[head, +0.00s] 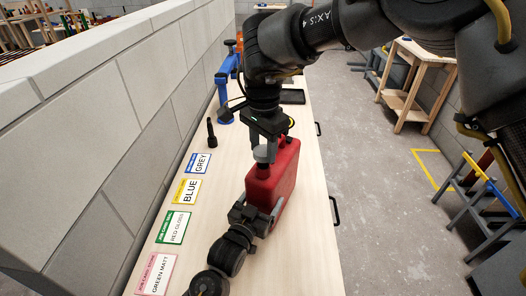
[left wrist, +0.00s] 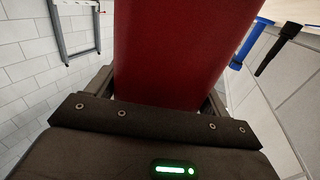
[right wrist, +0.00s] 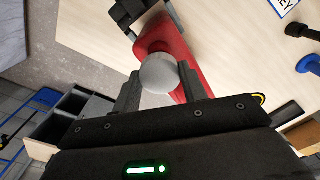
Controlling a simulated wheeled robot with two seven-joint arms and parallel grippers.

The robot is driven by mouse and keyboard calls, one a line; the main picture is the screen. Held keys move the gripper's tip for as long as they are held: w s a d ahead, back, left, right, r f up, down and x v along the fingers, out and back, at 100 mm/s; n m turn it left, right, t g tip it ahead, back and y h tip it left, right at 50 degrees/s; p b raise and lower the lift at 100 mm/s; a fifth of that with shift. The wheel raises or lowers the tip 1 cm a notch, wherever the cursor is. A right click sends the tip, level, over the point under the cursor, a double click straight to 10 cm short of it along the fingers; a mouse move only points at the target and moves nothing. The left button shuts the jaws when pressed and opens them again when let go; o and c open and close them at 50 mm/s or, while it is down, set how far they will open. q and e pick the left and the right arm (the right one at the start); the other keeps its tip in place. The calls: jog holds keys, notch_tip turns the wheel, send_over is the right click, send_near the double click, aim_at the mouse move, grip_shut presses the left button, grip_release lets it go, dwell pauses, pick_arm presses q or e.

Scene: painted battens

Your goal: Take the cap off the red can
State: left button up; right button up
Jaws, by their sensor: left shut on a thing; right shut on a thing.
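The red can (head: 284,178) stands on the pale bench; it also fills the middle of the left wrist view (left wrist: 180,50). My left gripper (head: 260,214) is shut on the can's lower part, with a finger on each side. The grey round cap (right wrist: 159,74) is at the can's spout, and in the head view (head: 264,153) it sits right at the spout's top. My right gripper (head: 266,148) comes down from above and is shut on the cap. I cannot tell whether the cap is still seated or slightly raised.
Several label cards, such as the red gloss card (head: 174,228), lie along the bench's left side by a block wall (head: 120,110). A black upright tool (head: 211,133) and a blue stand (head: 227,90) are behind. A black tray (head: 293,97) lies at the far end.

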notch_tip(320, 180, up, 2)
jog(key=shift+r, duration=0.1)
pick_arm(q)
jog(key=o, duration=1.8)
jog(key=shift+o, duration=0.2)
pick_arm(e)
notch_tip(320, 180, down, 3)
jog(key=b, duration=0.3)
pick_arm(q)
jog(key=v, duration=1.2)
